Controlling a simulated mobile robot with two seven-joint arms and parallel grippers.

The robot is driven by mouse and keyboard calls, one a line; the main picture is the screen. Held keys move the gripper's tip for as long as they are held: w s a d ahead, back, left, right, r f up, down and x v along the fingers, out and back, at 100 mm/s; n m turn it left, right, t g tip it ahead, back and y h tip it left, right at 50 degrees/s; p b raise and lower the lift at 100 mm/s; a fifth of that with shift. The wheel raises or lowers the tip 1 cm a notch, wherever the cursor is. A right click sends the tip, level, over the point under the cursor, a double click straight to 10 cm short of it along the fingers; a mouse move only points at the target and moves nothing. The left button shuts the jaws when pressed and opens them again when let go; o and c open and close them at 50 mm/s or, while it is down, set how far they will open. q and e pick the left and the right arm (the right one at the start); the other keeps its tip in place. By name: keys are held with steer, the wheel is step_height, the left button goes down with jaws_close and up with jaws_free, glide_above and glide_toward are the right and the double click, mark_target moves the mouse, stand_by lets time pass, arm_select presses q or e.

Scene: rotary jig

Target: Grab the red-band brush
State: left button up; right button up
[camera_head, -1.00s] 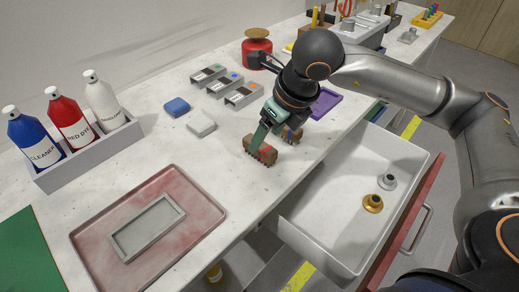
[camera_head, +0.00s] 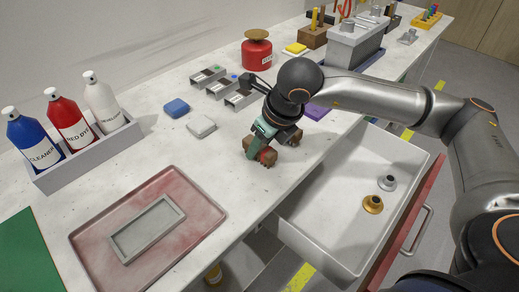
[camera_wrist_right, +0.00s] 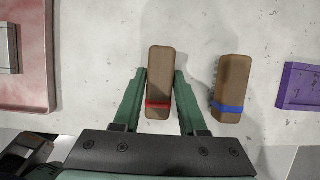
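The red-band brush (camera_wrist_right: 160,75) is a brown wooden block with a red band, lying on the white worktop. In the right wrist view it lies between the two green fingers of my right gripper (camera_wrist_right: 160,85), with narrow gaps beside it near the band. In the head view the right gripper (camera_head: 259,144) reaches down over the red-band brush (camera_head: 269,157) and partly hides it. The blue-band brush (camera_wrist_right: 231,85) lies apart to the right, outside the fingers; it shows partly behind the gripper in the head view (camera_head: 296,138). My left gripper is not in view.
A purple tray (camera_wrist_right: 301,86) lies beyond the blue-band brush. An open white drawer (camera_head: 325,235) projects from the worktop's front edge. A red tray (camera_head: 90,240) lies to the left. Grey and blue blocks (camera_head: 201,126) lie behind; clear worktop surrounds the brushes.

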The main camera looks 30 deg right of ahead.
jaws_close()
steer(key=shift+r, duration=0.15)
